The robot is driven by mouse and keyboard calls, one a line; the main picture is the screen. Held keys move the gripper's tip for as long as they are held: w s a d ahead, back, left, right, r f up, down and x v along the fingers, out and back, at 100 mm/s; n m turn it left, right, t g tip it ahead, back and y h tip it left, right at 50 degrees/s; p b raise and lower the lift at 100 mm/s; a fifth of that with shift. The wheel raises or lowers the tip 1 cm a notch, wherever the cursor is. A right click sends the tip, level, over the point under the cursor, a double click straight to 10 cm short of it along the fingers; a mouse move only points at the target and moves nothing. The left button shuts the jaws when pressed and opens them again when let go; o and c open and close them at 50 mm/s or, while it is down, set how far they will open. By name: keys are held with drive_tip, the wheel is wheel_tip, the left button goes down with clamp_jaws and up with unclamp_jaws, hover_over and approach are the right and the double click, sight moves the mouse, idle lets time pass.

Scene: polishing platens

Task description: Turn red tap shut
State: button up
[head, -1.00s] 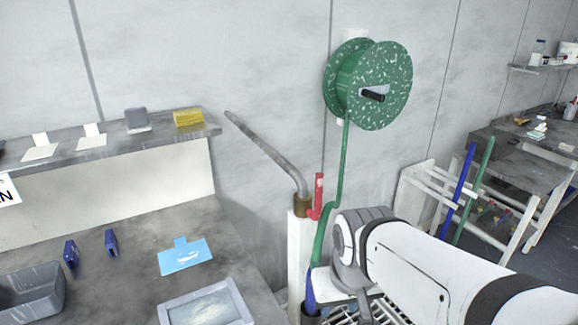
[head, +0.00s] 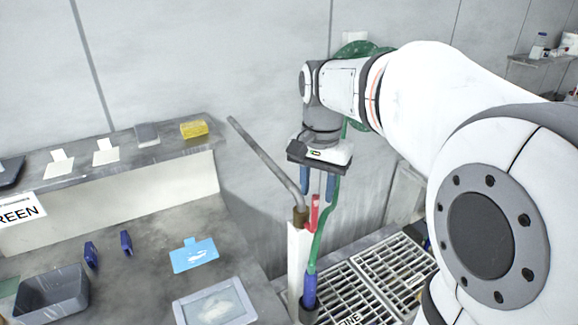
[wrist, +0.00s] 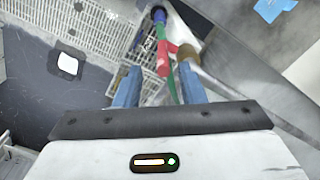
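The red tap (head: 314,214) is a red lever beside the brass fitting (head: 300,216) at the top of a white post. It points upward in the head view. In the wrist view the red tap (wrist: 167,57) shows just beyond the fingertips, between them. My gripper (head: 318,188) points down above the tap, with its two blue fingers apart and nothing between them. The fingers also show spread in the wrist view (wrist: 158,86). The gripper does not visibly touch the tap. A grey pipe (head: 262,155) slants up and left from the brass fitting.
A green hose (head: 325,220) runs close to the right of the tap, down to a blue nozzle (head: 309,291). White grates (head: 365,290) lie to the right. A worktop (head: 150,230) with a blue card (head: 194,255) is at the left. My arm covers most of the hose reel.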

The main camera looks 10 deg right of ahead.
sight(314, 227)
drive_tip(key=shift+w+r, duration=0.25)
drive_tip(key=shift+w, duration=0.05)
drive_tip(key=shift+f, duration=0.4)
wheel_tip(314, 227, down, 7)
drive_tip(key=shift+r+p, duration=0.1)
drive_tip(key=shift+p, duration=0.35)
drive_tip(key=shift+c, duration=0.4)
clamp_jaws()
